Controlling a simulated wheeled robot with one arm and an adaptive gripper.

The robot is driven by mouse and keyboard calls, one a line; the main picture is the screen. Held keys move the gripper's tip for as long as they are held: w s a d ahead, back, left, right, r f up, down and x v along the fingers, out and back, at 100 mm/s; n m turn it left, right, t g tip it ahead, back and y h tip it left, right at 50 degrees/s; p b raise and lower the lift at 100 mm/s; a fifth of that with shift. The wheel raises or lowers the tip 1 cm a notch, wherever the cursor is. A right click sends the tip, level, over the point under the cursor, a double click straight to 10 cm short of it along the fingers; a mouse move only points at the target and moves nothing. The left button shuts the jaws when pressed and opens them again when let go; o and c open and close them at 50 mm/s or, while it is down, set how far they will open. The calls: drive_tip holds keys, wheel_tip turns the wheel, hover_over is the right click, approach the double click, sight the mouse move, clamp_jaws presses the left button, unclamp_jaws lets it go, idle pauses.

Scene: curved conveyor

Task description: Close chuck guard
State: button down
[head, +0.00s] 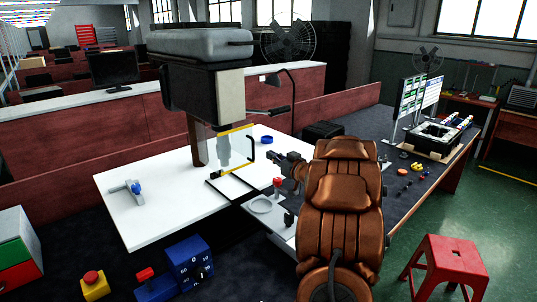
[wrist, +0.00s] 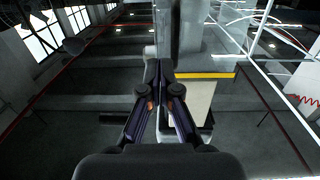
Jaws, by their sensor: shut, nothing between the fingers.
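The chuck guard (head: 238,149) is a clear panel with yellow edges and a black handle (head: 252,150) on its right side. It stands upright below the drill press head (head: 203,90), in front of the chuck area. My gripper (head: 272,156) is shut and empty, just right of the guard's handle, with a small gap that I cannot judge exactly. In the wrist view the closed fingers (wrist: 161,76) point forward, and a yellow guard edge (wrist: 205,75) lies just right of their tips. How far the guard is swung is hard to tell.
The white table (head: 150,205) carries a blue-handled clamp (head: 135,190) and a blue ring (head: 266,140). A red stool (head: 445,262) stands at the right. A blue control box (head: 190,262) and a yellow box with a red button (head: 94,285) are in front.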

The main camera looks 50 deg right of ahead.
drive_tip(key=s+d+b, duration=0.1)
drive_tip(key=s+b, duration=0.1)
drive_tip(key=s, duration=0.6)
drive_tip(key=shift+s, duration=0.2)
